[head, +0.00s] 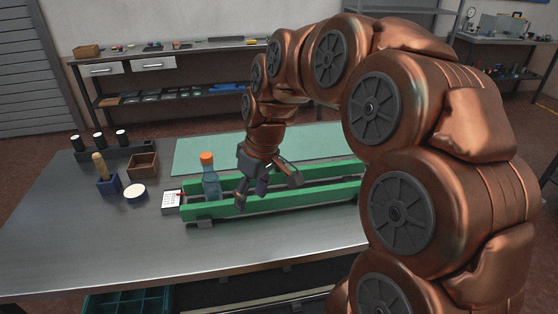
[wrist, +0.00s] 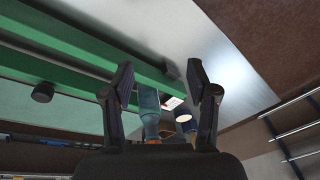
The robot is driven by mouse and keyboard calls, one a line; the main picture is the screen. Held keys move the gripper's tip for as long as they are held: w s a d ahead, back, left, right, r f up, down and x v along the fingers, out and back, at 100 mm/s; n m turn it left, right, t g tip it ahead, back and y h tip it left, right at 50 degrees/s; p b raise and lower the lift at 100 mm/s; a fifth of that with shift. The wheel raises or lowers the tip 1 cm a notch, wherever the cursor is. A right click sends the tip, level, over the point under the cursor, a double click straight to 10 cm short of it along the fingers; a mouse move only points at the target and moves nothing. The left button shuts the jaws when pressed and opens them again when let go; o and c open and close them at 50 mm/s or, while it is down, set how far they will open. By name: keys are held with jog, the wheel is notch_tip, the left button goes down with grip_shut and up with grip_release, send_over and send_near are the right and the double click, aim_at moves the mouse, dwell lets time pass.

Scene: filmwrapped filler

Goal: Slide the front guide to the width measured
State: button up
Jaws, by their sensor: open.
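The green front guide (head: 318,194) runs lengthwise along the near side of the fixture on the table. The green rear guide (head: 325,171) lies behind it, roughly parallel, with a gap between them. A blue bottle with an orange cap (head: 211,182) stands upright at the left end, its base partly hidden by the front guide. My gripper (head: 268,193) is open, fingers spread, over the front guide near its middle-left. In the wrist view, the front guide (wrist: 70,36) passes behind the open fingers (wrist: 160,82), and the bottle (wrist: 148,108) shows between them. I cannot tell whether a finger touches the guide.
A white marked card (head: 172,201) lies at the fixture's left end. A mint mat (head: 210,150) lies behind. The front-left table is clear.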

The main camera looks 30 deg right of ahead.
jog(key=w+d+t, duration=0.2)
jog(key=w+d, duration=0.6)
jog(key=d, duration=0.2)
send_near(279, 172)
jog(key=shift+n+t, duration=0.4)
jog(key=shift+w+r+p+x, duration=0.1)
jog(key=shift+w+p+x, duration=0.2)
jog(key=shift+x, duration=0.8)
jog(key=shift+w+r+p+x, duration=0.1)
jog(key=shift+p+x, duration=0.35)
jog(key=shift+x, duration=0.6)
jog(key=shift+w+p+x, duration=0.15)
jog(key=shift+p+x, duration=0.2)
jog(key=shift+x, duration=0.75)
grip_shut()
